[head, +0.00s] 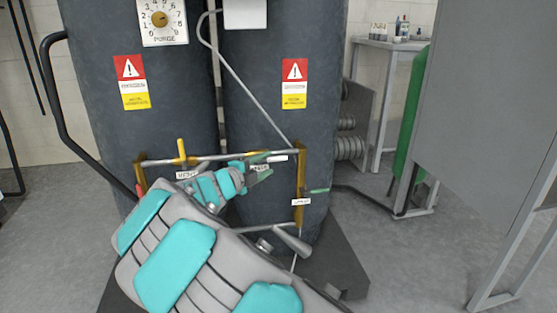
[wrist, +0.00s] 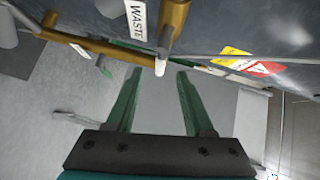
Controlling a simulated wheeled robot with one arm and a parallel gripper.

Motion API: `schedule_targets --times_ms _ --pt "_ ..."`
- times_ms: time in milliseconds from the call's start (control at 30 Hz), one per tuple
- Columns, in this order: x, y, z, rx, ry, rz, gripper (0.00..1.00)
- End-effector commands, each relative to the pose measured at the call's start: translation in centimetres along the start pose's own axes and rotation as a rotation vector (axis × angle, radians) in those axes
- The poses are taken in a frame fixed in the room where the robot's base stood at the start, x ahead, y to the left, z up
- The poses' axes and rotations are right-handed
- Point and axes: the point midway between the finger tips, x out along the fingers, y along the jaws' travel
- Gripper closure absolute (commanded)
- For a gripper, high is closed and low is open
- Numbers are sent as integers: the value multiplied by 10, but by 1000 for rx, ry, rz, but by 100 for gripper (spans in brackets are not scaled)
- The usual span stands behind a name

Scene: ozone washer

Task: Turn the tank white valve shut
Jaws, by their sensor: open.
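A white valve handle (wrist: 160,66) shows in the wrist view as a short pale stub at the end of a brass fitting (wrist: 172,22), beside a WASTE label (wrist: 137,20). My gripper (wrist: 159,73) is open, with its two green fingers apart and the white stub between their tips in the picture. I cannot tell whether either finger touches it. In the head view my gripper (head: 265,167) is at the pipework in front of the dark tanks (head: 262,95). The handle is hard to pick out there among the fingers and white labels.
A horizontal pipe (head: 220,157) with brass fittings crosses the tanks. A brass upright (head: 300,175) and a green handle (head: 319,190) are right of my gripper. A grey panel (head: 480,100) stands at the right. A white table (head: 388,45) is behind.

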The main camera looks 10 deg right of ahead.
Motion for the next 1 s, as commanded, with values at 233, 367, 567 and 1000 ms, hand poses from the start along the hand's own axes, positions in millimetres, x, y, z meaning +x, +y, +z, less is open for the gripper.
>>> schedule_targets --times_ms 233,367,567,1000 --pt "34 0 -2 -2 4 -1 48" --pt "46 -1 0 -1 0 -2 48" --pt "56 -1 0 0 -2 -1 48" --pt "58 0 0 -2 -2 0 59"
